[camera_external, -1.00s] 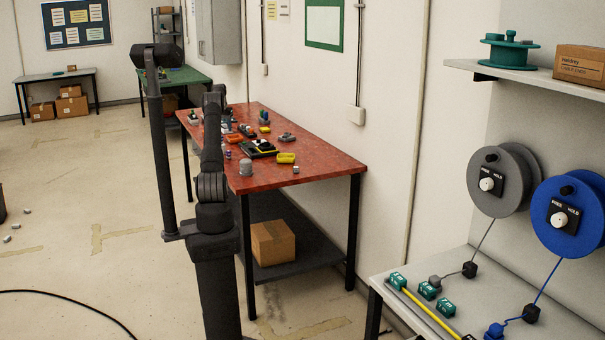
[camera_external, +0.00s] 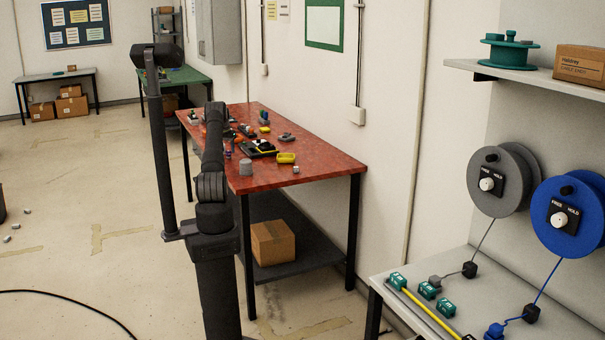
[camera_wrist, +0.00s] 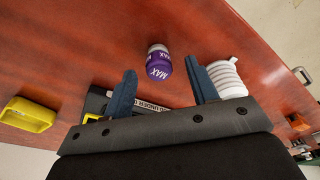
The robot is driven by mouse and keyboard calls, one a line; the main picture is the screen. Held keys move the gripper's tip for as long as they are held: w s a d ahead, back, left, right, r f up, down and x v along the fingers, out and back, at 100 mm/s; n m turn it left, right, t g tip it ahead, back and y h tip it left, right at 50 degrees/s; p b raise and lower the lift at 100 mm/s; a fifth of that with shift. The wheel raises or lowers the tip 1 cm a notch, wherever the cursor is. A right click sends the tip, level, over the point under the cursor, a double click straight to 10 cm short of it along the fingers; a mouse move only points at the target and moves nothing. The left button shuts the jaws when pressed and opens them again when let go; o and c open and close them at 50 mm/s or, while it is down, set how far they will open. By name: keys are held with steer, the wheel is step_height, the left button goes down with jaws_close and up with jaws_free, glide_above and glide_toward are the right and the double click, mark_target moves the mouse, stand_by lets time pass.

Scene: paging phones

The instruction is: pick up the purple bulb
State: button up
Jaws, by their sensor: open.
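The purple bulb (camera_wrist: 158,66), a small rounded purple body with a pale cap and "MAX" lettering, shows in the wrist view on the red table (camera_wrist: 85,50). It lies ahead of my gripper (camera_wrist: 160,68), in the gap between the two blue fingers as seen there. The fingers are apart with nothing held; whether they reach down to the bulb's height I cannot tell. In the external view my arm hides the gripper, and a small purplish item beside the arm (camera_external: 228,153) may be the bulb.
A white ribbed roll (camera_wrist: 225,78) stands close beside the right finger. A black tray with printed lettering (camera_wrist: 150,107) lies partly under the gripper. A yellow holder (camera_wrist: 28,114) is at the left.

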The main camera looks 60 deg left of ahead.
mark_target(229, 153)
steer(key=f, duration=0.3)
steer(key=shift+w+a+f, duration=0.2)
steer(key=shift+w+f, duration=0.05)
steer(key=shift+w, duration=0.05)
steer(key=c, duration=1)
steer(key=shift+r, duration=0.1)
steer(key=shift+c, duration=0.2)
